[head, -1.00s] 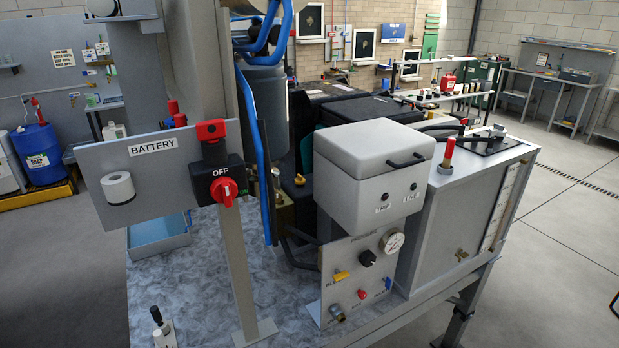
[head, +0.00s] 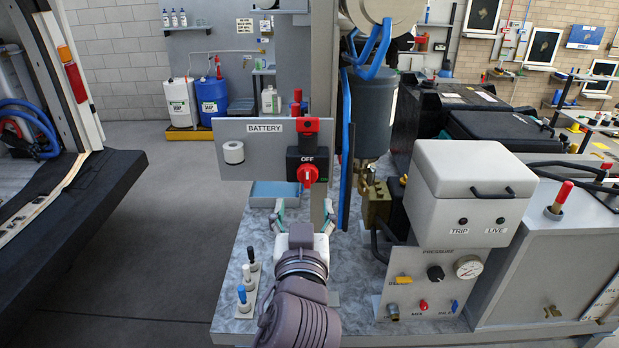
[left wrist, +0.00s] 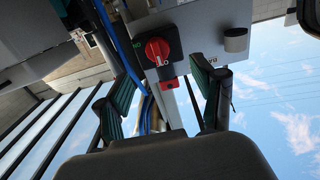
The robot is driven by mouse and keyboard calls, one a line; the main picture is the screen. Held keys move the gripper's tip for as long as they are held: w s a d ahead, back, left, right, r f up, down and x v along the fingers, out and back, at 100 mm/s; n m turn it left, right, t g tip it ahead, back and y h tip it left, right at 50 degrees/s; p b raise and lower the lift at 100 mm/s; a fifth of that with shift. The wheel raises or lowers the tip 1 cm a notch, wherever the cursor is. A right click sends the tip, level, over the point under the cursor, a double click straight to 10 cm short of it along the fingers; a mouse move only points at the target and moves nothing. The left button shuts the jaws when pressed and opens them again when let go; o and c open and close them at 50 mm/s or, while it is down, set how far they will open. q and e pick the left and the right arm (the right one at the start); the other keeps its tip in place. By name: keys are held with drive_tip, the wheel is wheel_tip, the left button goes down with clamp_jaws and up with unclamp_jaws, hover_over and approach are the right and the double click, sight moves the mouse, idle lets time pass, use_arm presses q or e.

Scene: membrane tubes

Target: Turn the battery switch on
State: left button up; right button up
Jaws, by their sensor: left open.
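The battery switch is a black block with a red rotary knob (head: 307,174) on the grey panel marked BATTERY (head: 240,142). The word OFF shows above the knob. A red block (head: 307,126) sits on top of the switch. My left gripper (head: 303,213) is open and empty, below and in front of the switch, fingers pointing towards the panel. In the left wrist view the red knob (left wrist: 158,50) lies between and beyond the two green-padded fingers (left wrist: 160,90), apart from them. My right gripper is out of view.
A grey post (head: 322,100) and a blue bar (head: 346,160) stand just right of the switch. A white roll-like knob (head: 233,152) is on the panel's left. Small levers (head: 246,290) stand at lower left. A white box (head: 475,185) and pressure panel (head: 420,290) are to the right.

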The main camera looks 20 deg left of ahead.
sight(307, 181)
use_arm(q)
drive_tip(key=x, duration=0.8)
drive_tip(key=shift+w+d, duration=0.15)
drive_tip(key=shift+w, duration=0.5)
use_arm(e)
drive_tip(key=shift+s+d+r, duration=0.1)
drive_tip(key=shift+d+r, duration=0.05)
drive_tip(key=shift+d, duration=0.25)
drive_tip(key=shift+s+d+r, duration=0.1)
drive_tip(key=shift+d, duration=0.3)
use_arm(q)
drive_tip(key=shift+s, duration=0.1)
drive_tip(key=shift+c, duration=0.5)
drive_tip(key=c, duration=0.8)
drive_tip(key=shift+c, duration=1.3)
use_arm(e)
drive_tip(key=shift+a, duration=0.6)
